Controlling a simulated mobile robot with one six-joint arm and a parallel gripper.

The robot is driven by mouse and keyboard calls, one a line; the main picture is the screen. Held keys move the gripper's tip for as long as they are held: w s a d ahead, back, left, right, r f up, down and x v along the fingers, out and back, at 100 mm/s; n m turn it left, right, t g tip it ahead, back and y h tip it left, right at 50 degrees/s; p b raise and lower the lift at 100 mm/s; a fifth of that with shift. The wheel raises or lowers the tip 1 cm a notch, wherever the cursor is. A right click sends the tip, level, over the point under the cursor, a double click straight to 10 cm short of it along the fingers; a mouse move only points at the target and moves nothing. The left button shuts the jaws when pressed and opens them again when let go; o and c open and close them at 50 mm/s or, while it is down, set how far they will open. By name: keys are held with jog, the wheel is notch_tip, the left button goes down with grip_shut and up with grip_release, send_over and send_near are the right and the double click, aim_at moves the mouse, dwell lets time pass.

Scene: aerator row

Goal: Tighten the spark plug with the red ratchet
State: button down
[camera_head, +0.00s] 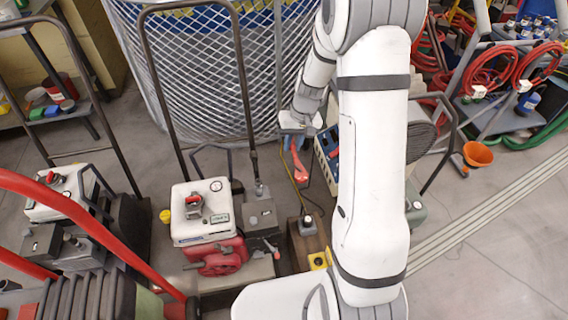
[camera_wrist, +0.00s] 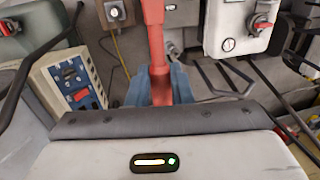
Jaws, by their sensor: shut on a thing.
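The red ratchet (camera_head: 299,167) hangs from my gripper (camera_head: 297,140), its lower end pointing down in the head view. In the wrist view the red ratchet (camera_wrist: 154,35) runs up from between the two blue fingers of my gripper (camera_wrist: 161,88), which are shut on its handle. The ratchet's far end runs out of the top of the wrist view. It appears held in the air, apart from the machines. I cannot make out the spark plug for certain in either view.
A white and red engine machine (camera_head: 204,212) with a tall handle stands left of my gripper. A blue control panel (camera_head: 328,150) is close on the right. An orange funnel (camera_head: 478,154) sits at the right, beside open floor.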

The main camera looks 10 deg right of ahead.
jog(key=w+f+m+t+h+b, duration=0.1)
jog(key=w+f+m+b, duration=0.4)
jog(key=f+m+b, duration=0.4)
jog(key=w+f+m+t+h+b, duration=0.1)
jog(key=w+f+m+b, duration=0.4)
jog(key=f, duration=1.3)
jog(key=shift+f+m+b, duration=0.35)
jog(key=shift+m+b, duration=2.05)
jog(key=shift+b, duration=0.6)
jog(key=shift+w+f+b, duration=0.1)
jog(key=shift+f+b, duration=0.3)
jog(key=shift+b, duration=0.15)
jog(key=shift+f, duration=0.2)
jog(key=shift+f, duration=0.1)
jog(key=shift+w+r+n, duration=0.45)
jog(key=shift+r+n, duration=0.05)
